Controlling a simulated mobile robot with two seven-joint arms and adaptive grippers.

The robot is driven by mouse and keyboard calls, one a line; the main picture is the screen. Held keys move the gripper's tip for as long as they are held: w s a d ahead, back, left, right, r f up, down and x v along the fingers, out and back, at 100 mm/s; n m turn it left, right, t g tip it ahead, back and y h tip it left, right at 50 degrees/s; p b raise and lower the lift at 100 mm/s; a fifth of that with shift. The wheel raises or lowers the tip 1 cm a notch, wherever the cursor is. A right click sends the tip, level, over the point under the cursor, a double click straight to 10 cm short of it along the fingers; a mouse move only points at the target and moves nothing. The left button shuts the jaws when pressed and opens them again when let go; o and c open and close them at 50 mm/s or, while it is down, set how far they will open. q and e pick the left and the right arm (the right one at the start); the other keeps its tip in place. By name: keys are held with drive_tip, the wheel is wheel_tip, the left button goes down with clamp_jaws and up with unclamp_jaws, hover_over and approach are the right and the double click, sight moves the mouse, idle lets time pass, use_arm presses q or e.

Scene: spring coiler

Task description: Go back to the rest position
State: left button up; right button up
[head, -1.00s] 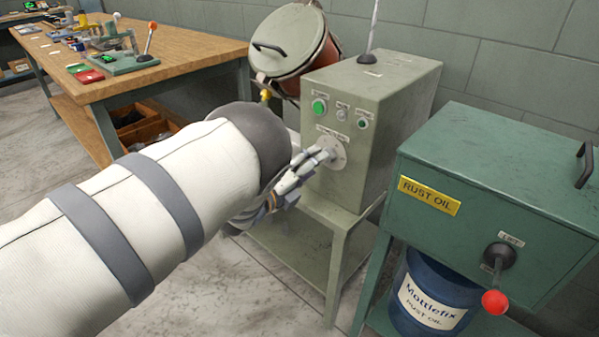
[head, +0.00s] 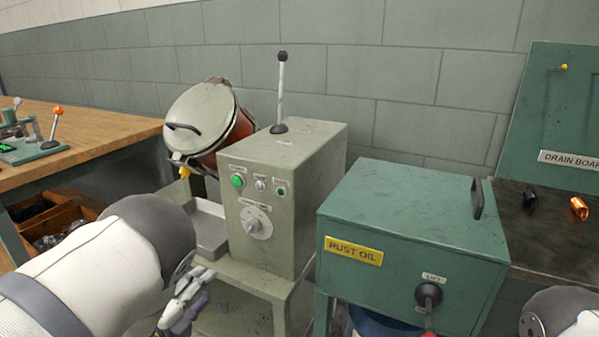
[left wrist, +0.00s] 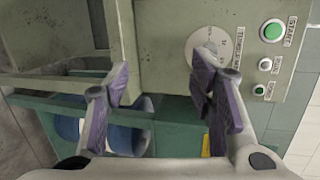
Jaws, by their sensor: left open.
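My left gripper (head: 184,300) is at the lower left of the head view, in front of and below the grey-green control box (head: 262,200). In the left wrist view its two purple-padded fingers (left wrist: 160,90) are apart with nothing between them. The box's round dial (head: 256,222) and green button (head: 237,181) are clear of the fingers in the head view. In the wrist view the dial (left wrist: 212,45) lies beyond the right finger. Part of my right arm shows at the lower right of the head view, but its gripper is out of view.
A tilted lidded drum (head: 210,125) stands behind the control box. The green rust oil tank (head: 410,210) with its lift lever (head: 428,295) is to the right, beside the drain board (head: 560,120). A wooden workbench (head: 90,120) is at the left.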

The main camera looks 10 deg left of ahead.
use_arm(q)
drive_tip(key=s+a+f+n+g+y+p, duration=0.15)
drive_tip(key=s+f+n+g, duration=0.4)
drive_tip(key=s, duration=0.55)
drive_tip(key=s+a+f+n+g+y, duration=0.15)
drive_tip(key=s+f+n+g, duration=0.25)
drive_tip(key=s+f+n, duration=0.5)
drive_tip(key=s+d+r+n+g, duration=0.1)
drive_tip(key=s+d+n+g, duration=0.2)
drive_tip(key=s, duration=1)
drive_tip(key=s+d+r+n+g+p, duration=0.1)
drive_tip(key=s+d+r+n+g, duration=0.1)
drive_tip(key=s, duration=1)
drive_tip(key=d+n+g, duration=0.1)
drive_tip(key=n+g, duration=0.1)
drive_tip(key=g, duration=0.1)
drive_tip(key=shift+s+d+r, duration=0.15)
drive_tip(key=shift+s+r, duration=0.05)
drive_tip(key=shift+s, duration=0.2)
use_arm(e)
drive_tip(key=shift+t, duration=0.7)
drive_tip(key=w+r, duration=0.3)
drive_tip(key=shift+w+r, duration=0.3)
drive_tip(key=shift+r, duration=0.05)
